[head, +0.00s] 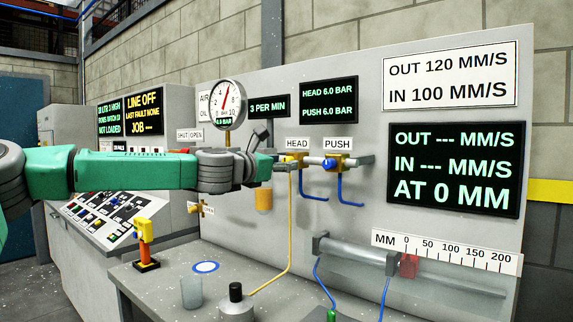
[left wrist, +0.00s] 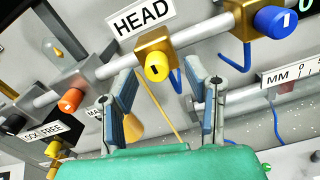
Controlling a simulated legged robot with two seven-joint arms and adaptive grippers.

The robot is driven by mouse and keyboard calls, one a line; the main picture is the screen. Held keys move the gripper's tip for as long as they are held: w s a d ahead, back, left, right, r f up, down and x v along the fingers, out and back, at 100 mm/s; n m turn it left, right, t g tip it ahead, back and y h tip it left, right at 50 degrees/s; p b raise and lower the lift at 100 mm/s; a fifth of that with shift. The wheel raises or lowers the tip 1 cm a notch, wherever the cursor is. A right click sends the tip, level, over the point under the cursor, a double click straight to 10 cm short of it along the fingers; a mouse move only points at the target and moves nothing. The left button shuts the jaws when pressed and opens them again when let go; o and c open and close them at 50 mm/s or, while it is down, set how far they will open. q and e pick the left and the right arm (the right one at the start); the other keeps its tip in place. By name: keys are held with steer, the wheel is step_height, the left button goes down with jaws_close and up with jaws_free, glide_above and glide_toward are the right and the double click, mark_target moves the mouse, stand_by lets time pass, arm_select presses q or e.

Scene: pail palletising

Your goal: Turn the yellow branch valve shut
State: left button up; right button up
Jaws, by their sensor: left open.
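The yellow branch valve is a round yellow knob (left wrist: 156,67) with a dark mark on its face, on a brass block (left wrist: 153,46) below the HEAD label in the left wrist view. In the head view my left gripper mostly hides the knob; the brass block (head: 300,159) shows behind it. My left gripper (head: 284,166) is at the HEAD valve. In the left wrist view its two fingers (left wrist: 160,74) are open and spread to either side of the knob, with a gap on both sides. I cannot tell the exact depth between fingertips and knob. My right gripper is not in view.
The blue PUSH knob (head: 329,165) sits close to the right on the same pipe. An orange knob (left wrist: 70,100) is to the left in the left wrist view. The pressure gauge (head: 227,104) stands above my left wrist. A cylinder with a red block (head: 408,266) is lower right.

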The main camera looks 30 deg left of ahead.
arm_select(q)
steer(key=shift+w+a+f, duration=0.15)
steer(key=shift+w+a, duration=0.25)
steer(key=shift+w, duration=0.4)
steer(key=shift+d, duration=0.35)
jaws_close()
steer(key=shift+m, duration=0.4)
steer(key=shift+f+m+b, duration=0.2)
steer(key=shift+m+b, duration=0.6)
steer(key=shift+m, duration=6.7)
